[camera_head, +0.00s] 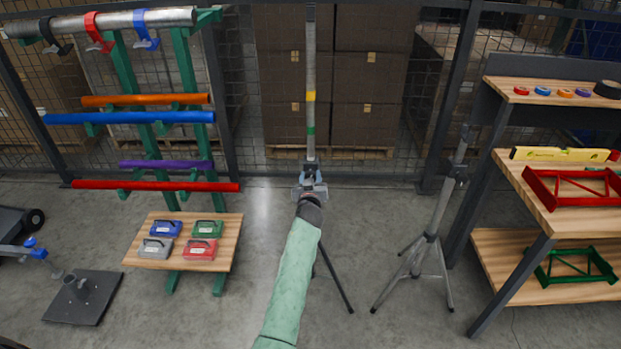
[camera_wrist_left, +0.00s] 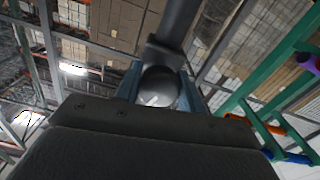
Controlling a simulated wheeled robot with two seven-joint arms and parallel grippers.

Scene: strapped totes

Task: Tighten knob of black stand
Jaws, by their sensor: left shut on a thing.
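The black stand (camera_head: 336,282) stands upright in the middle of the head view, with a tall pole (camera_head: 311,65) that carries a yellow and a green band. My left gripper (camera_head: 311,178) is at the stand's collar, and my green-sleeved arm hides much of the lower stand. In the left wrist view, the round dark knob (camera_wrist_left: 159,88) sits between the two bluish fingers of my left gripper (camera_wrist_left: 160,92), which are shut on it. The dark post (camera_wrist_left: 180,22) rises behind the knob. My right gripper is not in view.
A grey tripod stand (camera_head: 430,240) is to the right, beside a wooden shelf unit (camera_head: 500,162). A low wooden table (camera_head: 140,258) with several coloured cases and a green rack (camera_head: 185,70) with coloured tubes stand left. Bare floor lies between them.

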